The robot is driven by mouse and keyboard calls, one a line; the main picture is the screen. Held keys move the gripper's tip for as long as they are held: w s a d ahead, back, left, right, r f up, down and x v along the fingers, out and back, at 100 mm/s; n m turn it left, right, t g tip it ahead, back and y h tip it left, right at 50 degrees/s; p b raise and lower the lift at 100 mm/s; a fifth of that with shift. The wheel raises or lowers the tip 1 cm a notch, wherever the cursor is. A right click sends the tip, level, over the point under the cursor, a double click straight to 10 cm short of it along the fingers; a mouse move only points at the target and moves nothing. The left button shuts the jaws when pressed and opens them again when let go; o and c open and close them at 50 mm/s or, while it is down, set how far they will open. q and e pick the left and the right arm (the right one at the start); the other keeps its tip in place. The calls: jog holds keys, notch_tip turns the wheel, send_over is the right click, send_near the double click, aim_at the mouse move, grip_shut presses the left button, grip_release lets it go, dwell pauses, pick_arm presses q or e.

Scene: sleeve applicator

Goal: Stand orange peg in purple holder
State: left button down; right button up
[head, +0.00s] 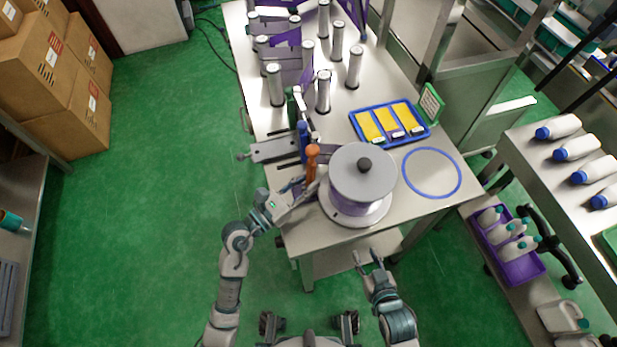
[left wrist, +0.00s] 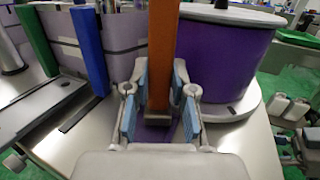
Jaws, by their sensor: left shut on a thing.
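The orange peg (head: 311,163) stands upright at the left side of the big reel, and it also shows in the left wrist view (left wrist: 162,50). My left gripper (head: 307,186) is shut on the peg low down, with its blue pads (left wrist: 160,82) on either side. A purple piece, likely the purple holder (left wrist: 152,134), shows just below the peg's lower end. Whether the peg's foot sits in it or is above it, I cannot tell. My right gripper (head: 367,258) is open and empty in front of the table.
The grey-topped reel with a purple drum (head: 350,207) stands close right of the peg. A blue post (head: 303,141) and a green post (left wrist: 36,38) stand to the left. A blue tray with yellow cards (head: 353,118) and a blue ring (head: 406,178) lie further right.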

pick_arm(q)
jog(key=a, duration=0.2)
jog(key=shift+w+a+f, duration=0.15)
jog(key=shift+a+f, duration=0.1)
jog(key=shift+a, duration=0.15)
jog(key=shift+d+r, duration=0.1)
jog(key=shift+d, duration=0.7)
jog(key=shift+a+f, duration=0.25)
jog(key=shift+f, duration=0.2)
pick_arm(e)
jog(key=shift+w+a, duration=0.2)
jog(key=shift+a, duration=0.6)
pick_arm(q)
jog(key=shift+d+b, duration=0.1)
jog(key=shift+b, duration=0.2)
pick_arm(e)
jog(key=shift+d, duration=0.1)
pick_arm(q)
jog(key=c, duration=0.9)
grip_release()
jog(key=shift+f, duration=0.1)
pick_arm(e)
jog(key=shift+f, duration=0.1)
